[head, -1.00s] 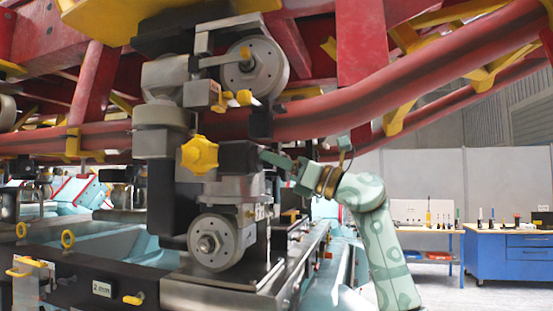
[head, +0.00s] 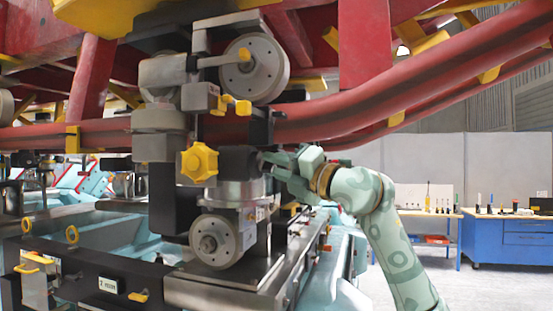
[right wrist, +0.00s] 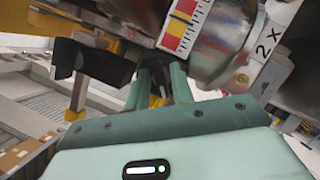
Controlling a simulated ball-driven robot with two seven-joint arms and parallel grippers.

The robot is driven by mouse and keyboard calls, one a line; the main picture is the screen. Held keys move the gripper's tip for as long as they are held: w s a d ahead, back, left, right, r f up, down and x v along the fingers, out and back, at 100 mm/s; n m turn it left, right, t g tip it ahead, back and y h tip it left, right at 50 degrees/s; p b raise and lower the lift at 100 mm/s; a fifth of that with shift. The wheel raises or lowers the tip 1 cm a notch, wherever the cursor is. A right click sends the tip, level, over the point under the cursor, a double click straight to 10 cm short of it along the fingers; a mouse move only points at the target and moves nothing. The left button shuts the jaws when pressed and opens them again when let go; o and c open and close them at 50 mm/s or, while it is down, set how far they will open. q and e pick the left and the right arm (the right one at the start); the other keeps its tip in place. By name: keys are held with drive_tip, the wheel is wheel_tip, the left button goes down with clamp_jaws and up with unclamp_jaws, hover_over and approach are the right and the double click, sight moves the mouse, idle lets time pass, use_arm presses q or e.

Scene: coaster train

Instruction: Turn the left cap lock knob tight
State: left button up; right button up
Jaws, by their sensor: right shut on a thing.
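A yellow star-shaped knob (head: 199,161) faces me on the black block (head: 238,160) of the wheel assembly in the head view. My right gripper (head: 270,163) is at the right side of that block, apart from the yellow knob. In the right wrist view my right gripper (right wrist: 157,82) is shut on a small dark part with some yellow showing between the fingers. The fingers hide most of that part, so I cannot tell its full shape or whether it is the left cap lock knob. My left gripper is out of view.
A red rail (head: 400,100) runs just above my right arm. A grey wheel (head: 215,241) sits below the block, and another wheel (head: 255,68) is above. A scale strip (right wrist: 186,22) is close to the fingers. A blue workbench (head: 505,245) stands far right.

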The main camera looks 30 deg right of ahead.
drive_tip(key=shift+m+g+h+p, duration=0.5)
drive_tip(key=shift+m+p, duration=0.2)
drive_tip(key=shift+m, duration=1.2)
drive_tip(key=shift+m+g+h+p, duration=0.4)
drive_tip(key=shift+m+h+p, duration=0.25)
drive_tip(key=shift+m, duration=1.25)
drive_tip(key=o, duration=0.7)
drive_tip(key=b+v, duration=0.6)
drive_tip(key=v, duration=1)
